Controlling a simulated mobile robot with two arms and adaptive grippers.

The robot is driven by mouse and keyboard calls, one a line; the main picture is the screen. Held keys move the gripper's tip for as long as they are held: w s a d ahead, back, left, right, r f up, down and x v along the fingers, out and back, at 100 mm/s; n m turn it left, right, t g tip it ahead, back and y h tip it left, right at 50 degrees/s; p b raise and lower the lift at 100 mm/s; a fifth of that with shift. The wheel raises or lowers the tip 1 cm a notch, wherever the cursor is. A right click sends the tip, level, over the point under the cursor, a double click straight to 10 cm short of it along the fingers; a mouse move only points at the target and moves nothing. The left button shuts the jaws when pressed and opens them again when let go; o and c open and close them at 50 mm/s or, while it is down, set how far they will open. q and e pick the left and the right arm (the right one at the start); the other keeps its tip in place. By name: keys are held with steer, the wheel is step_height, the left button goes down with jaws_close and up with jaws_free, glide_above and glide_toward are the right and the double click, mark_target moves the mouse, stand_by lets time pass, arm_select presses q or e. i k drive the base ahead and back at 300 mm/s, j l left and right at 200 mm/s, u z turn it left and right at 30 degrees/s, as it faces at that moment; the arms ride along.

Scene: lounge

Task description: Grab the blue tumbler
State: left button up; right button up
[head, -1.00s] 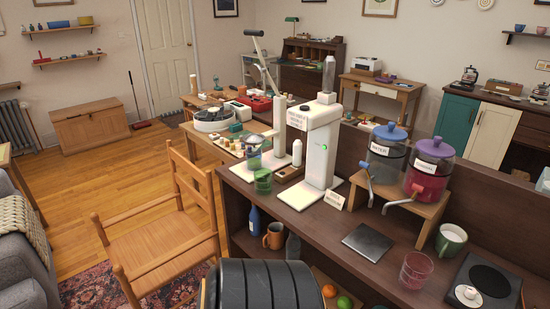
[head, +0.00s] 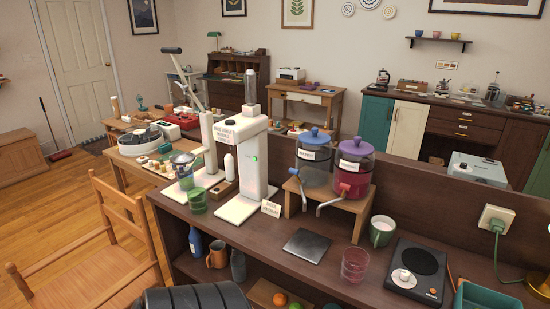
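I cannot make out a clearly blue tumbler in the head view. A green tumbler (head: 197,201) stands on the dark wooden counter (head: 252,246), left of the white dispenser machine (head: 240,170). A clear pinkish tumbler (head: 355,264) stands on the counter near its front edge, left of the black hot plate (head: 417,270). A blue bottle (head: 195,242) stands on the shelf under the counter. Neither of my grippers is in view.
Two lidded drink dispensers, one blue-lidded (head: 314,150) and one purple-lidded (head: 354,165), stand on a wooden riser (head: 338,203). A wooden chair (head: 95,255) stands at left.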

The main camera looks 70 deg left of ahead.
mark_target(184, 176)
steer(key=u, duration=2.75)
steer(key=i+j, duration=0.15)
